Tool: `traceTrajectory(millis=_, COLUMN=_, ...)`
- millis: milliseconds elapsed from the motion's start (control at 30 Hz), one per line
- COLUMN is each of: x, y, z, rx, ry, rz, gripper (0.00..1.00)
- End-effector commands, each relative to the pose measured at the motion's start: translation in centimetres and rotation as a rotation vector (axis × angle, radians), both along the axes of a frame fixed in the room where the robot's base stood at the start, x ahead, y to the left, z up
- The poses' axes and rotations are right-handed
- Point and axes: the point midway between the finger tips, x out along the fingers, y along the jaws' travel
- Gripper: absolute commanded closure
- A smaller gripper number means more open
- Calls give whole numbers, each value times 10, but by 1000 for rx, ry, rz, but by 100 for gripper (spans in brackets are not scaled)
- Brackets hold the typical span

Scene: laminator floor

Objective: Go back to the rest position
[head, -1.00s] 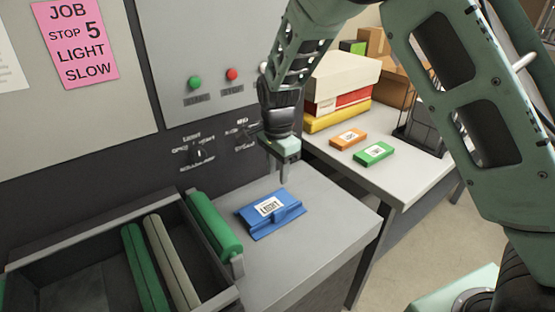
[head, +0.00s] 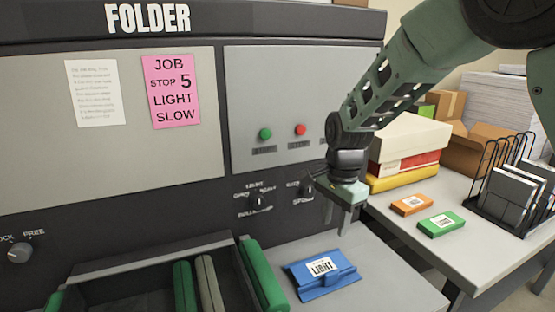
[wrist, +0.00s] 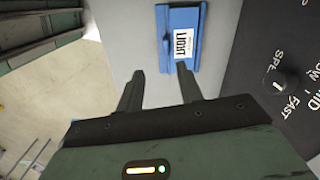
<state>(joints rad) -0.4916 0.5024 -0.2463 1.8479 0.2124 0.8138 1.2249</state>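My gripper (head: 342,212) hangs above the grey side shelf of the folder machine, in front of its dials. In the wrist view my gripper (wrist: 158,88) shows two fingers apart with nothing between them. A blue block labelled LIGHT (head: 322,273) lies on the shelf below my gripper, apart from it. The blue block also shows in the wrist view (wrist: 182,58), beyond the fingertips.
The folder machine (head: 110,170) fills the left, with green rollers (head: 262,275) beside the shelf. On the table at right are an orange block (head: 411,205), a green block (head: 441,223), stacked boxes (head: 405,150) and a black wire rack (head: 510,190).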

Motion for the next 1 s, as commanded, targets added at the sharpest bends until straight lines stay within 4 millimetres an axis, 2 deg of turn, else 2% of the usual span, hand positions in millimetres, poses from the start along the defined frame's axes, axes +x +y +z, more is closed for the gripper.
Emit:
traceTrajectory(millis=100, x=-59, y=27, z=13, rx=62, ry=0, rz=330, gripper=64)
traceTrajectory(millis=233, x=-141, y=49, z=24, rx=103, ry=-29, rz=800, gripper=64)
traceTrajectory(millis=300, x=-182, y=52, z=27, rx=103, ry=-49, rz=1046, gripper=64)
traceTrajectory(millis=400, x=-231, y=49, z=25, rx=83, ry=-72, rz=1353, gripper=64)
traceTrajectory(millis=500, x=-265, y=41, z=21, rx=56, ry=-82, rz=1577, gripper=64)
traceTrajectory(millis=600, x=-283, y=35, z=17, rx=32, ry=-84, rz=1711, gripper=64)
traceTrajectory(millis=700, x=-290, y=32, z=16, rx=22, ry=-85, rz=1769, gripper=64)
traceTrajectory(millis=1000, x=-291, y=32, z=16, rx=22, ry=-84, rz=1774, gripper=64)
